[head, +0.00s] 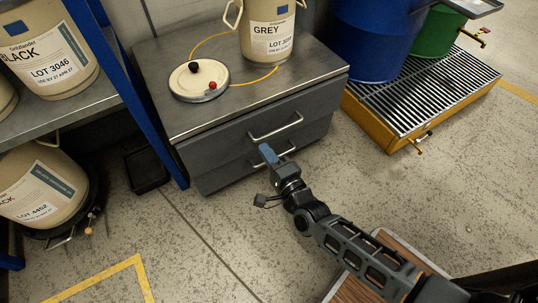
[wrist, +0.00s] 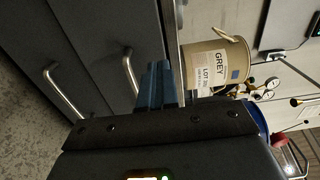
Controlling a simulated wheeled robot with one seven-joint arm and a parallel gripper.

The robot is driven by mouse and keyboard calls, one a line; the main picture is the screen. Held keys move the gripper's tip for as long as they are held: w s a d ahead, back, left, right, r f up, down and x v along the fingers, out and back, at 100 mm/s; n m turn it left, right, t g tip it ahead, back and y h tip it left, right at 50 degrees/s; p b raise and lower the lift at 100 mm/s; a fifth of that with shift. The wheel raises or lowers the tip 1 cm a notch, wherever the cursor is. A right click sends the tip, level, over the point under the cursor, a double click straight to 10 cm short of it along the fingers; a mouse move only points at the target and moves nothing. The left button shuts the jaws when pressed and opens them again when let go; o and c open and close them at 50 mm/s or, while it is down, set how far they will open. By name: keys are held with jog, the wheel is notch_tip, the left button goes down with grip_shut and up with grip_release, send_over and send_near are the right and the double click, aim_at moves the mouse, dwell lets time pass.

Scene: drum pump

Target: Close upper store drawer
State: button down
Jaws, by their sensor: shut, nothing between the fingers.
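The grey store cabinet (head: 205,128) has two dark drawers. The upper store drawer (head: 225,138) has a metal bar handle (head: 275,126), and the lower drawer has its own handle (head: 272,157) below. In the wrist view, turned on its side, the upper handle (wrist: 130,74) and lower handle (wrist: 66,93) show. The upper drawer looks flush or nearly flush; I cannot tell whether a small gap remains. My gripper (head: 267,153) has blue fingers, shut and empty, in front of the drawer fronts. In the wrist view the fingers (wrist: 157,84) overlap the upper drawer front beside its handle; contact is unclear.
A blue shelf post (head: 130,90) stands left. A yellow-sided grating (head: 425,95) with drums is right. Floor in front is clear.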

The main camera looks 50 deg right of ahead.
aim_at(244, 121)
jog(key=b+x, duration=0.3)
jog(key=x, duration=0.7)
jog(key=shift+w+f, duration=0.1)
jog(key=shift+w, duration=0.05)
